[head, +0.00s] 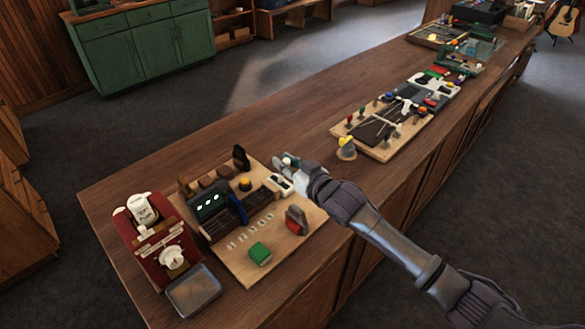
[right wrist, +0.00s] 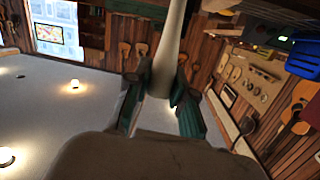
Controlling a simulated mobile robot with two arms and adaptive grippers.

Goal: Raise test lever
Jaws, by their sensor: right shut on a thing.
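My right gripper (head: 286,163) is over the right edge of a light wooden test board (head: 283,252) on the long counter, near a small white fitting (head: 279,184). In the right wrist view, its two dark green fingers (right wrist: 160,108) are shut on a pale, smooth rod (right wrist: 168,45), which looks like the test lever. The rod runs up out of the top of that view. In the head view, the fingers mostly hide the lever, so its angle is hard to tell. My left gripper is not in view.
The board holds a dark device with lit green dots (head: 207,206), a green block (head: 260,253) and a red-and-grey part (head: 296,219). A red stand (head: 160,245) and a grey tray (head: 193,290) are at left.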

